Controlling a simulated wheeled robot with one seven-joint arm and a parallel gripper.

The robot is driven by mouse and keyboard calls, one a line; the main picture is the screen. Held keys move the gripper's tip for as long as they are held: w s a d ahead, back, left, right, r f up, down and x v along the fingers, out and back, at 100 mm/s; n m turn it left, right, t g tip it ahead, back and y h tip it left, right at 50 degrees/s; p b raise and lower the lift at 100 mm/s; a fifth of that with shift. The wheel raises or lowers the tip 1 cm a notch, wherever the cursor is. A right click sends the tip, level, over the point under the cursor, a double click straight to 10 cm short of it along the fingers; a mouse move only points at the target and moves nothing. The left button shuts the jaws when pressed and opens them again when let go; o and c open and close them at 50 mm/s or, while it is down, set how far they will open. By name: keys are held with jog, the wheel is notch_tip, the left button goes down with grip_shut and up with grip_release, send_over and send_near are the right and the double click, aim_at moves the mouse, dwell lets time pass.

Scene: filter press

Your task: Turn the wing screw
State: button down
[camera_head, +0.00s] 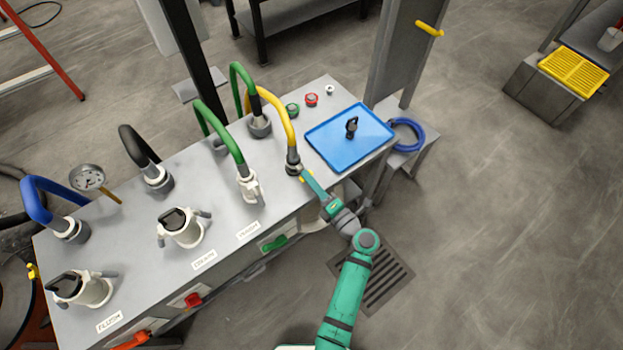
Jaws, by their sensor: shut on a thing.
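My gripper (303,174) is at the dark fitting (293,164) at the foot of the yellow hose (284,112), near the front edge of the bench. It is shut on a small part there, seemingly the wing screw. The jaws hide most of that part, so its shape and turn angle cannot be told. A small yellow spot shows at the jaw tips; I cannot tell whether it belongs to the screw or to my gripper. My green arm reaches up from the bottom of the view.
A blue tray (325,150) with a black fitting (351,127) lies just right of my gripper. A green hose (222,128) and its white coupling (250,187) stand to the left. Green (292,110) and red (312,99) buttons are behind. Open floor lies to the right.

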jog(key=shift+w+d+r, duration=0.1)
jog(key=shift+d, duration=0.3)
jog(key=c, duration=1.9)
grip_release()
jog(key=shift+a, duration=0.2)
jog(key=v, duration=1.1)
jog(key=shift+a, duration=0.15)
